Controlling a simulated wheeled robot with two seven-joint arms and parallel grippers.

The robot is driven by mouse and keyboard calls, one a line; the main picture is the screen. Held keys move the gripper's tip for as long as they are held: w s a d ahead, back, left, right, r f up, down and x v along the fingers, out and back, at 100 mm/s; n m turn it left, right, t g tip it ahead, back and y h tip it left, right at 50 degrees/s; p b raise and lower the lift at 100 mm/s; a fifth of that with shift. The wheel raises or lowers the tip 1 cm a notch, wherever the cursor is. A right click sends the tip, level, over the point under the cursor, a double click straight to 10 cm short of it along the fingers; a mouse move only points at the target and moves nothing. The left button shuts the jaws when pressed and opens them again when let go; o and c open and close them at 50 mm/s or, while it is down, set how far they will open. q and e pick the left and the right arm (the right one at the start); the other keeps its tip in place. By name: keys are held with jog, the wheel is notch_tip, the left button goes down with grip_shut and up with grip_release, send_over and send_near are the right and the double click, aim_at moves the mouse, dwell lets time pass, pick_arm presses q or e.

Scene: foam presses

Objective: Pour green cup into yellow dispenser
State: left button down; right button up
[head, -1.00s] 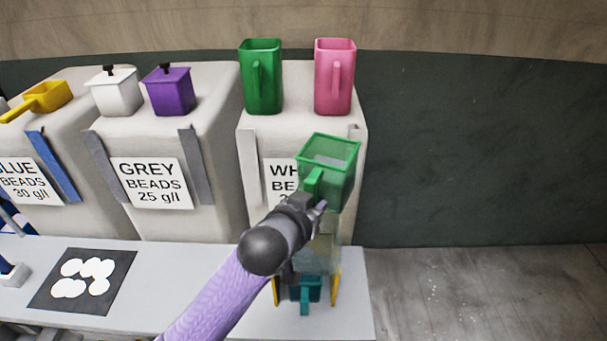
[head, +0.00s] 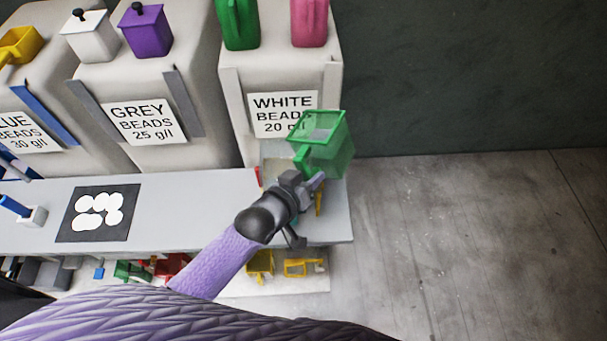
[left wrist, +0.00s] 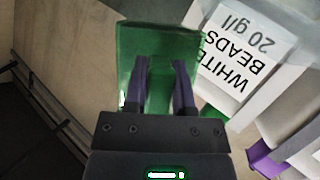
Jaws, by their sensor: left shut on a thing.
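A see-through green cup (head: 328,150) is held up in front of the white beads bin, above the right end of the bench. Something pale shows inside it. My left gripper (head: 309,187) is shut on the cup's handle side. In the left wrist view the fingers (left wrist: 160,85) lie against the green cup (left wrist: 130,50). The yellow dispenser is mostly hidden behind my gripper and the cup; a yellow piece of it (head: 319,199) shows beside the gripper at the bench's right end. My right gripper is not in view.
The white beads bin (head: 235,115) stands behind, with a solid green jug (head: 240,25) and a pink jug (head: 309,25) on top. A dark mat (head: 75,225) with white discs lies on the bench (head: 170,215). Open floor (head: 450,230) lies to the right.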

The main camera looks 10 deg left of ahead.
pick_arm(q)
jog(key=shift+s+d+r+n+h+b, duration=0.15)
jog(key=shift+d+n+h+b, duration=0.5)
jog(key=shift+n+b, duration=0.35)
jog(key=n+h+b, duration=0.1)
jog(key=n+b, duration=0.1)
jog(key=b, duration=0.1)
jog(key=shift+d, duration=0.1)
jog(key=n+h+b, duration=0.1)
jog(key=n+b, duration=0.1)
jog(key=b, duration=0.2)
jog(key=shift+h, duration=0.25)
jog(key=n+b, duration=0.1)
jog(key=n+t+b, duration=0.1)
jog(key=b, duration=0.1)
jog(key=f+n+h+b, duration=0.1)
jog(key=shift+a, duration=0.3)
jog(key=n+b, duration=0.1)
jog(key=a+n+t+b, duration=0.1)
jog(key=b, duration=0.1)
jog(key=shift+r+n+h, duration=0.25)
jog(key=shift+n+h, duration=0.05)
jog(key=n+b, duration=0.1)
jog(key=a+r+n+t, duration=0.1)
jog(key=shift+w+r+n+b, duration=0.2)
jog(key=shift+w+n+b, duration=0.1)
jog(key=shift+n+b, duration=0.1)
jog(key=shift+a+r+n+h, duration=0.3)
jog(key=shift+a+r+n, duration=0.1)
jog(key=shift+n, duration=0.1)
